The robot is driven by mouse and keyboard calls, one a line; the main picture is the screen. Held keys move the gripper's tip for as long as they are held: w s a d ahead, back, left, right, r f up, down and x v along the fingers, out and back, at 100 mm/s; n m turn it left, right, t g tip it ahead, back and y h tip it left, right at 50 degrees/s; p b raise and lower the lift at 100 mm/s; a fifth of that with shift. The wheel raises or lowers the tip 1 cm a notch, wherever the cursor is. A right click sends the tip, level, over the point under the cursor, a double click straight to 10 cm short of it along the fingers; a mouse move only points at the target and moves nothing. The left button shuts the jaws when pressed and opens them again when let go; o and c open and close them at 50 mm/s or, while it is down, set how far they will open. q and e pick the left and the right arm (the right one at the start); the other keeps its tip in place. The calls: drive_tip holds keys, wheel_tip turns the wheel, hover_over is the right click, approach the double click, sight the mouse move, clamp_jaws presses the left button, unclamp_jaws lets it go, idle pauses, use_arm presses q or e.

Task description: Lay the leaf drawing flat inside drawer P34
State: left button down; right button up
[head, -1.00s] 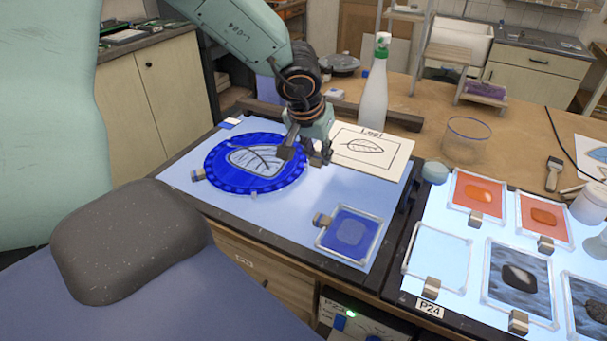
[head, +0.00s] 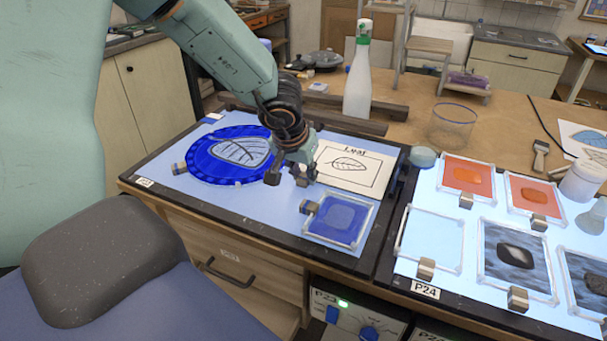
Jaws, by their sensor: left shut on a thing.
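The leaf drawing (head: 372,178) is a pale card with a black leaf outline and a word above it. It sits right of the blue round glass piece, over the back right of the lit panel. My left gripper (head: 290,177) is shut at its left edge; the fingertips partly hide the contact. I cannot tell if the card touches the panel. A wooden drawer front (head: 254,271) with a dark handle and a small label is below the panel. The label is too small to read, so I cannot confirm P34. My right gripper is not in view.
The blue round glass piece (head: 207,165) and a framed blue tile (head: 340,222) lie on the panel (head: 255,205). A white bottle (head: 357,95) and clear cup (head: 453,127) stand behind. A P24 panel (head: 425,225) holds framed tiles at right.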

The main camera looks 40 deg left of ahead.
use_arm(q)
drive_tip(key=c, duration=1.5)
unclamp_jaws()
drive_tip(key=shift+w+a+f, duration=0.1)
drive_tip(key=shift+a+f, duration=0.1)
drive_tip(key=o, duration=0.4)
drive_tip(key=shift+s, duration=0.2)
drive_tip(key=shift+c, duration=0.2)
drive_tip(key=shift+d+r, duration=0.1)
drive_tip(key=shift+r, duration=0.05)
drive_tip(key=shift+w, duration=0.15)
drive_tip(key=shift+r, duration=0.35)
drive_tip(key=a+p+v, duration=0.1)
drive_tip(key=p+v, duration=0.4)
drive_tip(key=v, duration=0.6)
drive_tip(key=shift+s+d, duration=0.3)
drive_tip(key=shift+d, duration=0.2)
